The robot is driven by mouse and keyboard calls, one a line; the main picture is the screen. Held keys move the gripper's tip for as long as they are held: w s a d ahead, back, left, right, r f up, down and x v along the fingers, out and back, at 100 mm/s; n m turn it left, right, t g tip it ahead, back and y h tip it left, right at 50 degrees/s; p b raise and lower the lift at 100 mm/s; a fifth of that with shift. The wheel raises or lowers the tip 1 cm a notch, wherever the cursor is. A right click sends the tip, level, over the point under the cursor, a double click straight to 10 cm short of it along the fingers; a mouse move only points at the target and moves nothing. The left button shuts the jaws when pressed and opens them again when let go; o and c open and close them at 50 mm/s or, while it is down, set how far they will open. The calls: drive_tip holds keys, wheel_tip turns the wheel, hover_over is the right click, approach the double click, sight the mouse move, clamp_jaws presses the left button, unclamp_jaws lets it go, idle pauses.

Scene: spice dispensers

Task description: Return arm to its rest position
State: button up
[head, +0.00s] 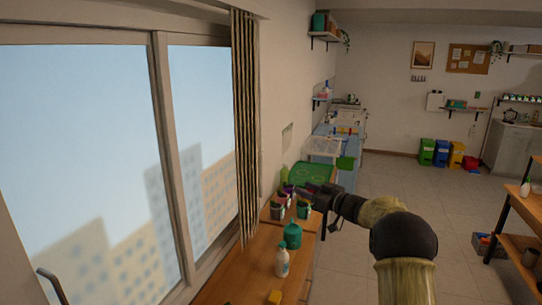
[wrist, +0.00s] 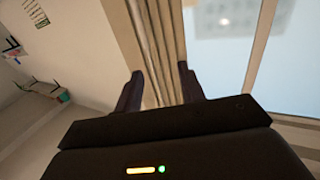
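My arm reaches forward from the lower right in the head view, past the edge of the wooden table (head: 249,272). My gripper (head: 291,190) is at the end of it, over or near several small dark pots (head: 277,211) on the table. In the wrist view my gripper (wrist: 160,70) has its two dark fingers apart with nothing between them. Behind the fingers I see the striped curtain (wrist: 158,45). The fingers look small and dark in the head view, so I cannot tell their exact height above the pots.
The window (head: 80,130) and curtain (head: 244,120) are at the left. A wooden shelf unit (head: 520,205) is at the right. Open floor (head: 440,215) lies between.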

drive_tip(key=s+d+f+m+g+h, duration=0.1)
drive_tip(key=s+d+f+m+h, duration=0.25)
drive_tip(key=s+h, duration=0.35)
drive_tip(key=s+d+f+m+h, duration=0.25)
drive_tip(key=s+m+h, duration=0.25)
drive_tip(key=s, duration=0.3)
drive_tip(key=s+f+g, duration=0.3)
drive_tip(key=s, duration=0.6)
drive_tip(key=s+a+f+g, duration=0.1)
drive_tip(key=s+f+g, duration=0.2)
drive_tip(key=s, duration=0.7)
drive_tip(key=s+a+f+g, duration=0.1)
drive_tip(key=s+f+g, duration=0.2)
drive_tip(key=s, duration=0.7)
drive_tip(key=shift+a+f+m+h, duration=0.25)
drive_tip(key=shift+f+m+h, duration=0.15)
drive_tip(key=shift+f, duration=0.25)
